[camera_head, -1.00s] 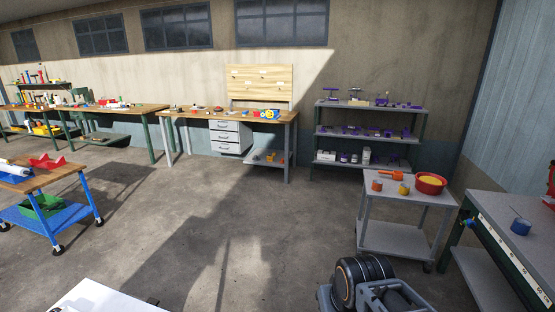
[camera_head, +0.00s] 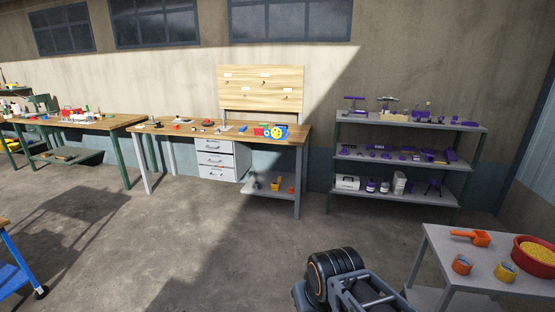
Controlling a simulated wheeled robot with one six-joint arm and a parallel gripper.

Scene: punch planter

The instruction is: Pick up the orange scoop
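The orange scoop (camera_head: 481,239) lies on the top of a small grey cart (camera_head: 440,262) at the lower right, with its handle pointing left. It is near the cart's back edge, behind an orange cup and a yellow cup and left of a red bowl. Part of my arm shows at the bottom centre, left of the cart and apart from the scoop. My gripper's fingers are not in view.
The cart also holds an orange cup (camera_head: 461,265), a yellow cup (camera_head: 505,271) and a red bowl (camera_head: 520,252) of yellow grains. A grey shelf (camera_head: 400,192) and a wooden workbench (camera_head: 190,134) stand behind. The floor (camera_head: 180,265) at centre left is open.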

